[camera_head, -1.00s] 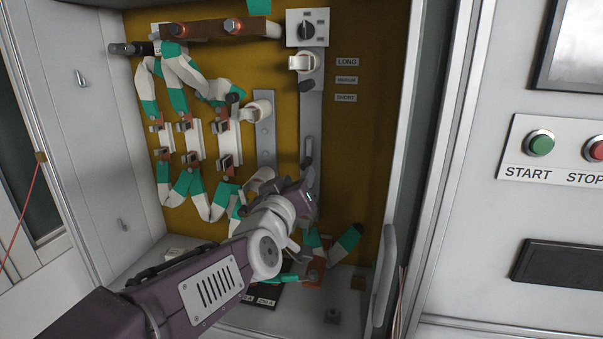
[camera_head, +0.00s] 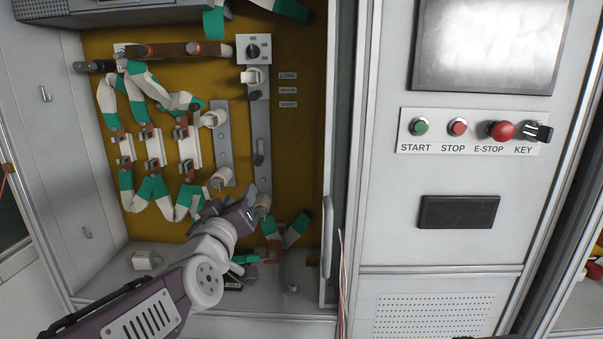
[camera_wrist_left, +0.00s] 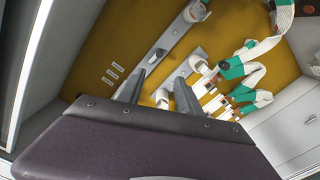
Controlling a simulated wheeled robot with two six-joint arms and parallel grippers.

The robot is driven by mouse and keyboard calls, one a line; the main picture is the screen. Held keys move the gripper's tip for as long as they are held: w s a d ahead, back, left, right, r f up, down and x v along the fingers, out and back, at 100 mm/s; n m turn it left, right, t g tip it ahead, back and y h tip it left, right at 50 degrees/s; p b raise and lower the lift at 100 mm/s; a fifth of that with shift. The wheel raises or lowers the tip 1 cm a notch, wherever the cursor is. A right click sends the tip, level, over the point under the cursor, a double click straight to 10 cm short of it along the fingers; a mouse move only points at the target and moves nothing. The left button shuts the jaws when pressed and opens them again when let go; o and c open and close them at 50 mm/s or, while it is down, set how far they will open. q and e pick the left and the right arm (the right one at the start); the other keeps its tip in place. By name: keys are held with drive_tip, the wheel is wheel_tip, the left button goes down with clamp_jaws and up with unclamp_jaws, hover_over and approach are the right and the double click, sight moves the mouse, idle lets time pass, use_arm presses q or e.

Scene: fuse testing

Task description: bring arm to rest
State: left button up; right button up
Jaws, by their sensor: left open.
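My left arm reaches in from the lower left of the head view. Its purple and white gripper (camera_head: 244,208) is inside the open cabinet, in front of the lower end of the grey slotted rail (camera_head: 261,130). In the left wrist view the two dark fingers of the left gripper (camera_wrist_left: 158,92) stand apart with nothing between them. The mustard back panel (camera_wrist_left: 95,50) and white round holders (camera_wrist_left: 200,66) lie beyond the fingertips. The gripper hides part of the lower holders in the head view. My right gripper is not in view.
White and teal cables (camera_head: 135,95) and fuse clips crowd the panel's left side. A rotary switch (camera_head: 254,49) is at the top. The cabinet's right edge and door handle (camera_head: 327,235) stand close to the gripper. A button panel (camera_head: 472,131) is further right.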

use_arm(q)
drive_tip(key=s+a+f+m+g+p, duration=0.1)
drive_tip(key=s+a+f+g+p, duration=0.2)
drive_tip(key=f, duration=0.5)
drive_tip(key=s+a+f+m+g+p, duration=0.1)
drive_tip(key=f+g+p, duration=0.3)
drive_tip(key=f, duration=0.5)
drive_tip(key=s+f+m+g, duration=0.1)
drive_tip(key=s+f+g, duration=0.4)
drive_tip(key=s, duration=0.5)
drive_tip(key=s+f+m+g, duration=0.2)
drive_tip(key=s+f+g, duration=0.2)
drive_tip(key=s+f, duration=0.5)
drive_tip(key=shift+s+a+f+g+p, duration=0.3)
drive_tip(key=shift+s+a+g, duration=0.1)
drive_tip(key=shift+s, duration=0.3)
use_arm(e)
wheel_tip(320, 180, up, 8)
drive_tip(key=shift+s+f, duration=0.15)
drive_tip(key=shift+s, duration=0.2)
use_arm(q)
drive_tip(key=shift+d, duration=0.1)
